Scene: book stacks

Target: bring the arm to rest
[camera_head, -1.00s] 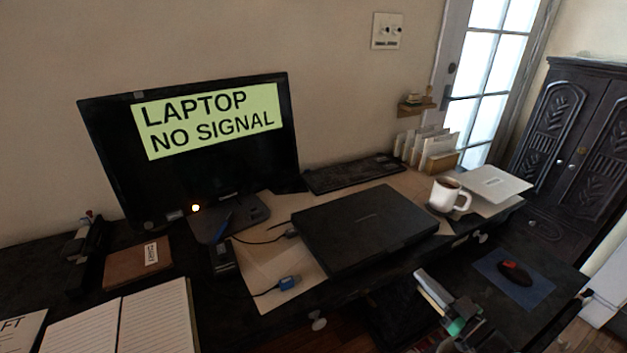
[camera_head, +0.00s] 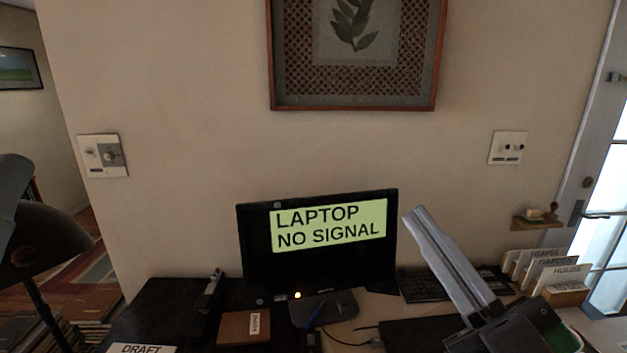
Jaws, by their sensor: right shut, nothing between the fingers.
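My right gripper (camera_head: 420,222) is raised over the right part of the desk, its long grey fingers together and pointing up and left. It is empty and stands in front of the keyboard (camera_head: 417,287) and the right side of the monitor (camera_head: 255,240). The closed black laptop (camera_head: 400,333) is partly in view at the bottom edge, mostly cut off or behind my right arm. My left gripper is not in view.
The monitor shows a "LAPTOP NO SIGNAL" label. A brown notebook (camera_head: 236,326) and a "DRAFT" paper (camera_head: 140,348) lie at left. Labelled files (camera_head: 553,273) stand at right under a small wall shelf (camera_head: 536,220). A dark lamp (camera_head: 45,240) is at far left.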

